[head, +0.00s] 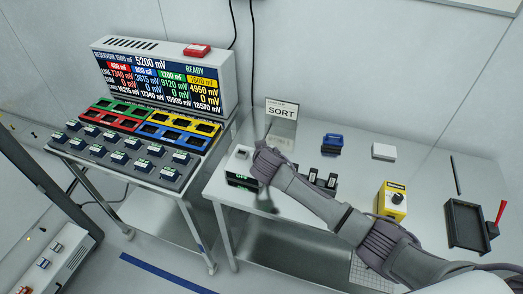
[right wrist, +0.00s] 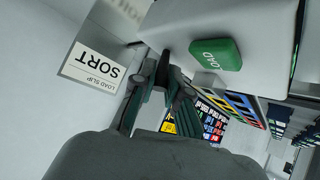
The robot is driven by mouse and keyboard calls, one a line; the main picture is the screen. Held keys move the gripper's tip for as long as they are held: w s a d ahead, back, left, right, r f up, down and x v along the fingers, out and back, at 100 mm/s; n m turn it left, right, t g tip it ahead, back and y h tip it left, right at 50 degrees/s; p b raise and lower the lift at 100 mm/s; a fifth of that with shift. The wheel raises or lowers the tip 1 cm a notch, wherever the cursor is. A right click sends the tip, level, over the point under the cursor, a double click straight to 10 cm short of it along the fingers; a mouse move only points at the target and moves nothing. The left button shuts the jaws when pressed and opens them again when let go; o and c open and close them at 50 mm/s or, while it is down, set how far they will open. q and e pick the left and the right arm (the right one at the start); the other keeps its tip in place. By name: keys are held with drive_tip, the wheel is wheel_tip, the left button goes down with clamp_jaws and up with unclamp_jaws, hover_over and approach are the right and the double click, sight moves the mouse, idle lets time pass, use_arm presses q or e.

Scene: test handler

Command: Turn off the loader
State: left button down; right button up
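A small white box (head: 241,156) with dark, green-lit parts on its front stands at the left edge of the right-hand table. In the right wrist view a green button marked LOAD (right wrist: 216,54) sits on a white housing (right wrist: 255,25). My right gripper (head: 266,163) is just right of the small white box in the head view, partly covering it. In the right wrist view its fingertips (right wrist: 163,68) come close together with nothing between them, beside the green button. I cannot tell whether they touch the housing. My left gripper is not in view.
A white machine (head: 228,80) with a READY display and a red button (head: 196,50) stands left, with coloured trays before it. A SORT card (head: 281,111) stands behind my gripper. A yellow knob box (head: 391,200) and black tray (head: 466,224) are to the right.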

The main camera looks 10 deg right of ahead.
drive_tip(key=o, duration=0.4)
drive_tip(key=v, duration=1.2)
drive_tip(key=shift+f, duration=0.1)
